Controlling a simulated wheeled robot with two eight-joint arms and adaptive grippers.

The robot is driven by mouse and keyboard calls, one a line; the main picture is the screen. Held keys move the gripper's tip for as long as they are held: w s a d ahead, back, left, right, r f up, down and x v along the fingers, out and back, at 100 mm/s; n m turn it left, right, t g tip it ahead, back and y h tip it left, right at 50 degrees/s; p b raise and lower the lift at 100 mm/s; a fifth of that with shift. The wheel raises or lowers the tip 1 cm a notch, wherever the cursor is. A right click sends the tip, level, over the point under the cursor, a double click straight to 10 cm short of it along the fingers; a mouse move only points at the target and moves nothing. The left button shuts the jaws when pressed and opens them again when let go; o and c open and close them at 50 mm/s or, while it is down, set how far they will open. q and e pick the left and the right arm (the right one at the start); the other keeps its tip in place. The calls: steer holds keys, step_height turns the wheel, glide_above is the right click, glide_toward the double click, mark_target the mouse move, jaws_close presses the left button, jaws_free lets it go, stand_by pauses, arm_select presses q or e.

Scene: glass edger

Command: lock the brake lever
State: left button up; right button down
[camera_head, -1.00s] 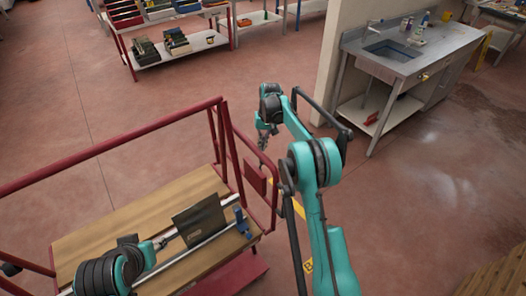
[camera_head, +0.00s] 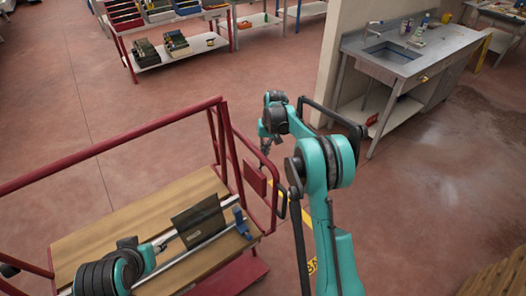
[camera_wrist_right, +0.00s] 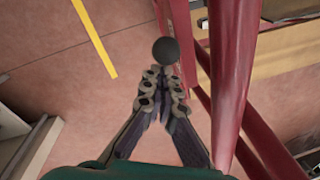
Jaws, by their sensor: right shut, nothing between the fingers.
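In the right wrist view a dark round knob (camera_wrist_right: 166,51), which looks like the brake lever's end, shows just beyond my right gripper (camera_wrist_right: 163,88). The fingers are shut and empty, and the knob is not between them. The lever's shaft is hidden. In the head view my right gripper (camera_head: 265,147) hangs beside the end of the red cart (camera_head: 228,150), and the lever cannot be made out there. My left gripper (camera_head: 162,240) is low over the cart's wooden deck; its fingers are too small to judge.
A dark plate (camera_head: 199,222) and a blue clamp (camera_head: 241,223) are on the deck (camera_head: 85,245). Red tubes run close on the right in the wrist view. A yellow floor stripe (camera_wrist_right: 95,38) lies at its left. A sink bench (camera_head: 400,62) stands at the back right.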

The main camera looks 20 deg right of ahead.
steer(key=s+d+f+t+y+b, duration=0.2)
steer(key=s+d+f+t+b, duration=0.1)
steer(key=s+f+t+b, duration=0.4)
steer(key=shift+s+d+f+n+y+b, duration=0.15)
steer(key=shift+s+n+y+b, duration=0.2)
steer(key=shift+s+b, duration=1.45)
steer(key=shift+w+f+b, duration=0.1)
steer(key=shift+w+b, duration=0.2)
steer(key=shift+b, duration=0.15)
